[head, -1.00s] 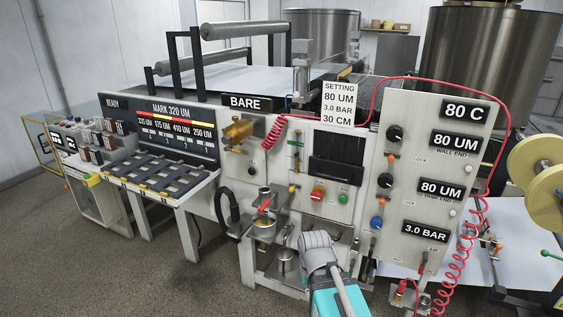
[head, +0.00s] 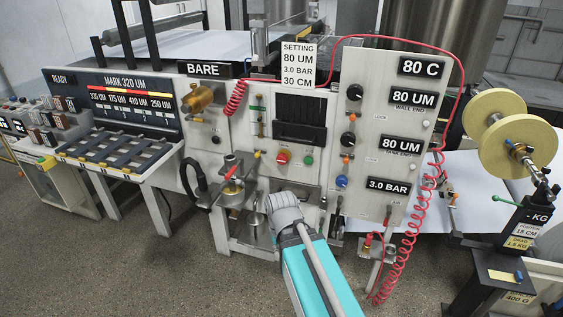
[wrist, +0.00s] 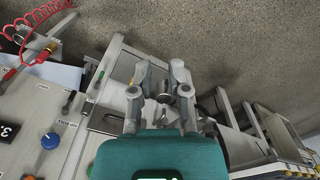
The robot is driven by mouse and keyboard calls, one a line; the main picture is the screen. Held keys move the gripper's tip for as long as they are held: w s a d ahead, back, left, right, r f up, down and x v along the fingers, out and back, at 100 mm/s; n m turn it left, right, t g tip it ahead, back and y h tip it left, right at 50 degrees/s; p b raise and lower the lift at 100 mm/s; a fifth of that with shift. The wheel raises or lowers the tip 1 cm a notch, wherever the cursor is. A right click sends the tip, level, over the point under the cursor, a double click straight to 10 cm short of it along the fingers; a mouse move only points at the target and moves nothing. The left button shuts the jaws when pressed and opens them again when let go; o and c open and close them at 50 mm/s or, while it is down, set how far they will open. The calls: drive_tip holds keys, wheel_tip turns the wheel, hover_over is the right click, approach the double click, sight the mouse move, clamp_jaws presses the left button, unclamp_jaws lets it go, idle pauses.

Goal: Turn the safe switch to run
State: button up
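A small dark lever switch (wrist: 68,101) sits on the pale panel in the wrist view, left of my gripper, with a small label beside it too blurred to read. It looks like the safe switch; its setting cannot be told. In the head view a dark switch (head: 338,224) shows low on the panel, right of my gripper (head: 284,206). In the wrist view my gripper (wrist: 161,98) has its two fingers apart with nothing held between them. It is apart from the lever.
A blue knob (wrist: 50,141) is near the lever. Red (head: 282,157) and green buttons are above my gripper in the head view. A cup stand (head: 232,187) is to its left. A coiled red hose (head: 408,245) hangs at the right. Open floor lies in front.

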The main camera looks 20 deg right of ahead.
drive_tip(key=o, duration=0.9)
drive_tip(key=w+d+f+n+h+b, duration=0.1)
drive_tip(key=w, duration=0.1)
drive_tip(key=w+d+f+n+t+h+b, duration=0.1)
drive_tip(key=w+d+b, duration=0.1)
drive_tip(key=w, duration=0.1)
drive_tip(key=w+d+f+n+t+h+b, duration=0.1)
drive_tip(key=w+d+n, duration=0.1)
drive_tip(key=w, duration=0.1)
drive_tip(key=shift+w+d+f+h+b, duration=0.1)
drive_tip(key=shift+w+f+h+b, duration=0.1)
drive_tip(key=shift+h+b, duration=0.2)
drive_tip(key=n+t+h+b, duration=0.6)
drive_tip(key=n+t+b, duration=0.7)
drive_tip(key=n, duration=1)
approach(281, 160)
drive_tip(key=v, duration=0.3)
drive_tip(key=shift+w, duration=0.2)
drive_tip(key=shift+d, duration=0.1)
drive_tip(key=x, duration=1.3)
drive_tip(key=shift+w+d, duration=0.3)
drive_tip(key=c, duration=1.1)
